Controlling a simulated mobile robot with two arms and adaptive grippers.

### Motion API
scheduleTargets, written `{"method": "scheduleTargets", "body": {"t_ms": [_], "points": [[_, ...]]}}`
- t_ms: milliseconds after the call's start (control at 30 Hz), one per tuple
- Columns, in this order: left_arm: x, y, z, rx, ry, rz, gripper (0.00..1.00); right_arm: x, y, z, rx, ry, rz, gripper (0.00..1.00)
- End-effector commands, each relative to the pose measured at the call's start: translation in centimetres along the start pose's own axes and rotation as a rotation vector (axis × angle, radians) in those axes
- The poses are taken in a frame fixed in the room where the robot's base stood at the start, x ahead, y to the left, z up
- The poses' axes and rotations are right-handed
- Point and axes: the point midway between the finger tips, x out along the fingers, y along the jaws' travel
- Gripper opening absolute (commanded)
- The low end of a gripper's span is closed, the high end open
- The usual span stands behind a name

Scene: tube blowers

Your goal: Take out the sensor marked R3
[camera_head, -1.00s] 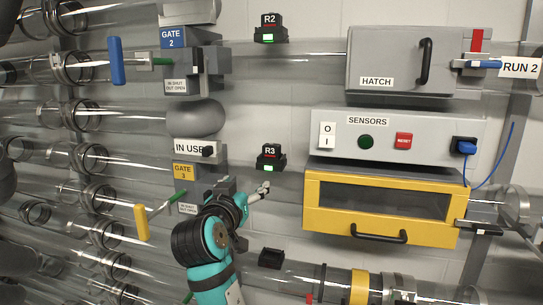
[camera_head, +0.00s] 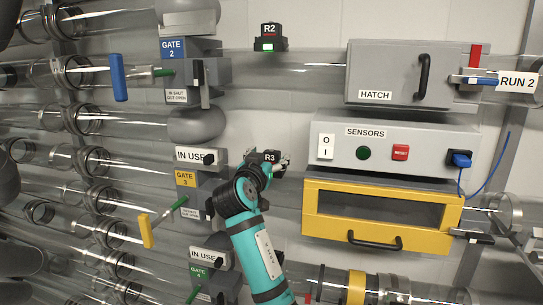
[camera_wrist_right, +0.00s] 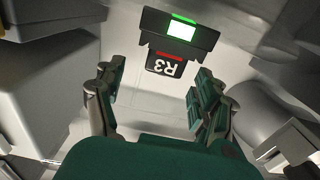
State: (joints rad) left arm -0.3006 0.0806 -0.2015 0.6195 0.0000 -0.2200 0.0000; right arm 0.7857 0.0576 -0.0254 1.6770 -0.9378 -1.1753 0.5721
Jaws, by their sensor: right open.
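The sensor marked R3 (camera_head: 270,157) is a small black block with a white label on the third tube, mostly hidden behind my right gripper in the head view. In the right wrist view the R3 sensor (camera_wrist_right: 170,64) shows upside down, with a lit green window and a red strip. My right gripper (camera_head: 280,167) is at the sensor in the head view. In the wrist view its two fingers (camera_wrist_right: 157,95) are spread on either side of the R3 label, short of the sensor body, with nothing between them. My left gripper is not in view.
The sensor R2 (camera_head: 269,38) sits on the tube above. The grey SENSORS box (camera_head: 415,140) and a yellow-framed drawer (camera_head: 381,240) are to the right. The GATE 3 block (camera_head: 186,180) is close on the left of my arm. An IN USE tag (camera_head: 190,155) hangs above it.

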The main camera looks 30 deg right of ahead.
Motion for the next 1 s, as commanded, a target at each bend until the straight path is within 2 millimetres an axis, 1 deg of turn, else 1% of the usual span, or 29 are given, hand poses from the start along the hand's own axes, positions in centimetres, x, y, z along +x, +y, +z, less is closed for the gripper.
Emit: {"method": "scheduleTargets", "body": {"t_ms": [33, 133, 300, 400, 600, 1000], "points": [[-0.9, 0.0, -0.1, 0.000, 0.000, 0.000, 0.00, 0.7, 0.0, -0.5, -0.005, -0.001, 0.003, 0.71], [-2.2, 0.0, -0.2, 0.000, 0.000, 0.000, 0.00, 2.2, -0.3, -0.8, -0.006, -0.002, 0.003, 0.71], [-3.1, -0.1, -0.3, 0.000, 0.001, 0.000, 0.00, 4.4, -0.4, -0.4, -0.004, 0.000, 0.002, 0.71], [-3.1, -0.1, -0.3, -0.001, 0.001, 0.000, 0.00, 4.8, -0.4, -0.2, -0.003, -0.001, 0.000, 0.71], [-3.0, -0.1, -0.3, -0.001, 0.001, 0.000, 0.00, 4.8, -0.4, -0.1, -0.001, 0.000, 0.000, 0.71], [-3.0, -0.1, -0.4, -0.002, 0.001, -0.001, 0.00, 4.8, -0.4, -0.1, -0.001, -0.001, 0.000, 0.19]]}}
